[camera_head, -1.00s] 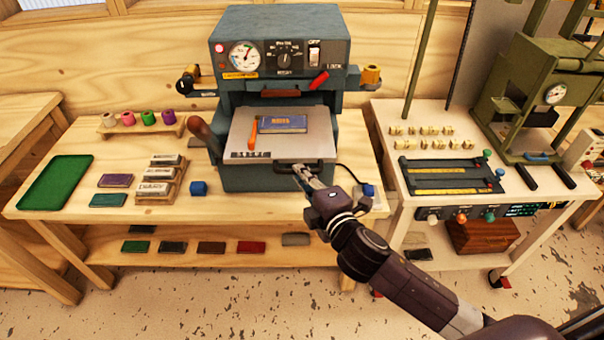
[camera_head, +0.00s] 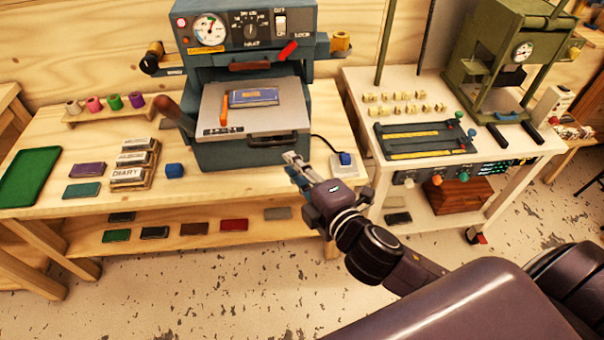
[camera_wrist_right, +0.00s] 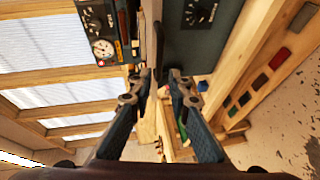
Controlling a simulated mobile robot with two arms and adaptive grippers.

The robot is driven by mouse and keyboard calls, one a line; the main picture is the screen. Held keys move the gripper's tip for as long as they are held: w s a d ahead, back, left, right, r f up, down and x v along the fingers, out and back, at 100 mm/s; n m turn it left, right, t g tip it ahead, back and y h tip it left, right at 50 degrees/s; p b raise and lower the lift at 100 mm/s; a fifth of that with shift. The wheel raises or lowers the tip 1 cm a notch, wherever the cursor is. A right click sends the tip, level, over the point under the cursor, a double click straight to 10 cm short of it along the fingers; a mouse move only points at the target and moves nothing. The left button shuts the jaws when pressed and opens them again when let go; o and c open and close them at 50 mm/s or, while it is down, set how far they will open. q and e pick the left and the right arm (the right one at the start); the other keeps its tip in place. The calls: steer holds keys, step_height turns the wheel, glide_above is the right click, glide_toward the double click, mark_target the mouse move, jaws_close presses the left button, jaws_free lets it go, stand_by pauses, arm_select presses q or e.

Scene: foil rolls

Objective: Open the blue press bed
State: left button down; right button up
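The blue press (camera_head: 245,75) stands on the wooden bench, and its upper part shows in the right wrist view (camera_wrist_right: 105,28). Its flat grey bed (camera_head: 270,115) sticks out at the front, with a dark handle (camera_head: 272,142) on the front edge. A blue book with a gold border (camera_head: 253,97) and an orange stick-like tool (camera_head: 224,111) lie on the bed. My right gripper (camera_head: 288,157) is just below and right of the handle, apart from it. In the right wrist view its fingers (camera_wrist_right: 161,73) are apart with nothing held between them. My left gripper is not in view.
A lever with a brown grip (camera_head: 175,116) is left of the bed. A small box with a blue button (camera_head: 345,160) and a cable is to the right. A blue cube (camera_head: 175,170) and stamp blocks (camera_head: 135,165) stand left. A white table (camera_head: 440,165) is at right.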

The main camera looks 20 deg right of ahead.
steer(key=shift+v, duration=1.85)
steer(key=d+f+m+g+h+b, duration=0.1)
steer(key=d+f+m+g, duration=0.15)
steer(key=f, duration=1.05)
steer(key=d+f+m+g+h, duration=0.1)
steer(key=d+f+m+g, duration=0.15)
steer(key=f, duration=1.05)
steer(key=s+d+f+m+g, duration=0.1)
steer(key=s+f, duration=0.2)
steer(key=f, duration=0.3)
steer(key=s+d+f+m+g+b, duration=0.1)
steer(key=s+d+f, duration=0.1)
steer(key=f, duration=0.4)
steer(key=s+d+f+m+g, duration=0.1)
steer(key=s+f, duration=0.2)
steer(key=f, duration=0.3)
steer(key=s+a+f+m+g+b, duration=0.1)
steer(key=s+f+m+g, duration=0.2)
steer(key=s+f, duration=0.8)
steer(key=s+a+f+m+g+b, duration=0.1)
steer(key=s+f+m, duration=0.4)
steer(key=s+f, duration=0.5)
steer(key=s+a+g, duration=0.1)
steer(key=s+g, duration=0.1)
steer(key=s, duration=0.6)
steer(key=shift+s+a+f+g, duration=0.25)
steer(key=shift+s+f+g, duration=0.05)
steer(key=shift+s+f, duration=0.1)
